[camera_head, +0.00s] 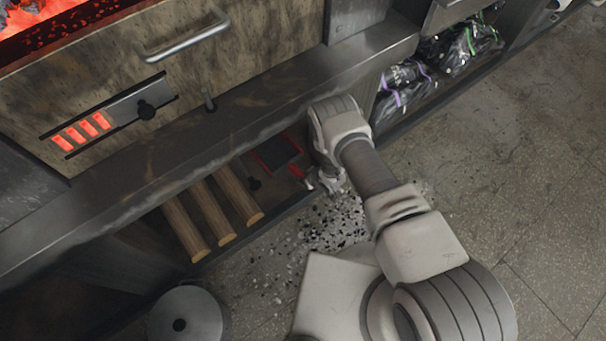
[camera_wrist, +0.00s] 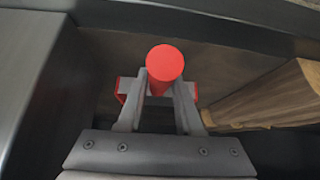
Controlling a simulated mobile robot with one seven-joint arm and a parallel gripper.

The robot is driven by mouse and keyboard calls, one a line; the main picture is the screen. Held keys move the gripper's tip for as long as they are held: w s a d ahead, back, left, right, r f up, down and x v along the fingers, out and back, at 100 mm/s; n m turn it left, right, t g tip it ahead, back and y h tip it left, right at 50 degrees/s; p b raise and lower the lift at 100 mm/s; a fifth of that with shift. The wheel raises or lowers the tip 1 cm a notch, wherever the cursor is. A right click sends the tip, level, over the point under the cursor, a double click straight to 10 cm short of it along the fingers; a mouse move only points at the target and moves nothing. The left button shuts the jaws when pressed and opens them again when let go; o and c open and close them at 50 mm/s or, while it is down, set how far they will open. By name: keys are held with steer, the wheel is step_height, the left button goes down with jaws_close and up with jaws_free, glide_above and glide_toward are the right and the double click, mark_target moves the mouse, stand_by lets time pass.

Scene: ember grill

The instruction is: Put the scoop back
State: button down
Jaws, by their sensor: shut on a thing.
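The scoop has a red handle, and its round end (camera_wrist: 165,62) shows between my gripper's two fingers (camera_wrist: 163,98) in the wrist view. The fingers are shut on the handle. Red edges of the scoop's wider part show just behind the fingers. In the head view my gripper (camera_head: 325,181) is at the front of the low shelf under the grill, right of the logs. The scoop's dark, red-edged part (camera_head: 276,152) appears inside the shelf, with a red piece near the gripper. My wrist partly hides the scoop, and I cannot tell whether it touches the shelf floor.
Several logs (camera_head: 211,211) lie left of the scoop on the shelf; one log (camera_wrist: 270,95) is close at right in the wrist view. The grill's thick ledge (camera_head: 200,130) overhangs the shelf. Black bags (camera_head: 407,82) fill the right compartment. Ash and coal bits (camera_head: 335,222) litter the floor.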

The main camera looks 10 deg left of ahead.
steer(key=shift+c, duration=0.5)
jaws_free()
steer(key=shift+s+d+r+p, duration=0.1)
steer(key=shift+d+r+p, duration=0.05)
steer(key=shift+r+p, duration=0.3)
steer(key=p+v, duration=0.6)
steer(key=v, duration=0.1)
steer(key=shift+s+d+r+p, duration=0.1)
steer(key=shift+r+p, duration=0.1)
steer(key=shift+p, duration=0.1)
steer(key=shift+s+d+r, duration=0.2)
steer(key=shift+d, duration=0.1)
